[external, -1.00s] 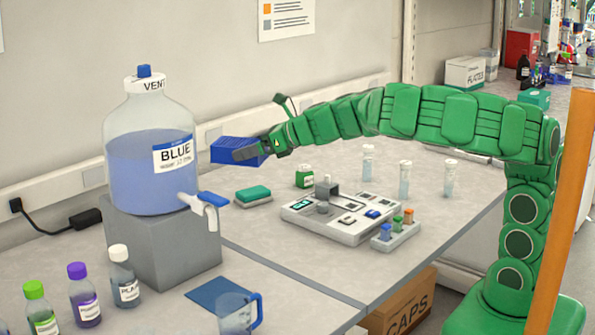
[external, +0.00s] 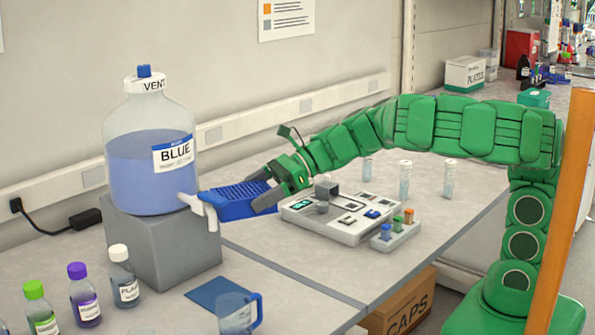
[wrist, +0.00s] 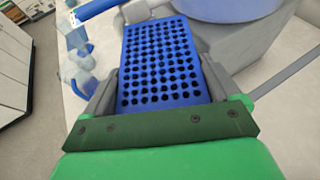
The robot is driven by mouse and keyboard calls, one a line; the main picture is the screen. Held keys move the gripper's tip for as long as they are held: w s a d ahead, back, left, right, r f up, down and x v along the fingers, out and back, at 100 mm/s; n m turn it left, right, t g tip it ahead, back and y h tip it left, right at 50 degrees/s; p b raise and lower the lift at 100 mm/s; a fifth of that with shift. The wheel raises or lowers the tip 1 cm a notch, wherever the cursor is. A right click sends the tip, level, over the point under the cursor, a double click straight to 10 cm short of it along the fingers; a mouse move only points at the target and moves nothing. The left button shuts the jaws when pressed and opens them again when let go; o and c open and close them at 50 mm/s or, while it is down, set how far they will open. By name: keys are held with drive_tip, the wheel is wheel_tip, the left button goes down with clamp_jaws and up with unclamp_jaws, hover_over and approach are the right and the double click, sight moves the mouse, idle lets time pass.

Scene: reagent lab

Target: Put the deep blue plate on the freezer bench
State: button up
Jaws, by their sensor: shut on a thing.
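The deep blue plate (external: 238,203), a rack-like block with a grid of holes, is held in my gripper (external: 266,190). In the external view it is above the bench, just right of the carboy's tap. In the wrist view the plate (wrist: 160,62) fills the space between the two grey fingers of my gripper (wrist: 160,85), with its holes facing the camera. My gripper is shut on its sides. I cannot tell whether the plate's underside touches the bench. No freezer bench is identifiable by label in these views.
The large BLUE carboy (external: 150,165) stands on a grey block (external: 160,245), its tap close to the plate. A grey device (external: 340,220) and a small vial rack (external: 395,235) stand to the right. A clear pitcher (external: 235,315) and blue mat (external: 215,292) are in front.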

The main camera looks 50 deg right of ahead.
drive_tip(key=s+a+f+n+g, duration=0.1)
drive_tip(key=f, duration=0.3)
drive_tip(key=s+a+f+n+g, duration=0.1)
drive_tip(key=a+f+g, duration=0.1)
drive_tip(key=f, duration=0.1)
drive_tip(key=s+a+f+n+g+y, duration=0.1)
drive_tip(key=s+f+n, duration=0.1)
drive_tip(key=f, duration=0.2)
drive_tip(key=shift+s+a+f+g, duration=0.1)
drive_tip(key=shift+a+f+g, duration=0.15)
drive_tip(key=shift+f+g, duration=0.05)
drive_tip(key=shift+s+a+f+n+g, duration=0.3)
drive_tip(key=shift+f+n+g, duration=0.1)
drive_tip(key=shift+f, duration=0.15)
drive_tip(key=shift+a, duration=0.3)
hover_over(197, 323)
drive_tip(key=shift+d, duration=0.15)
drive_tip(key=shift+a+f, duration=0.25)
drive_tip(key=shift+f, duration=0.05)
drive_tip(key=shift+d+f, duration=0.1)
drive_tip(key=shift+f, duration=1.4)
drive_tip(key=o, duration=0.8)
drive_tip(key=shift+f, duration=0.1)
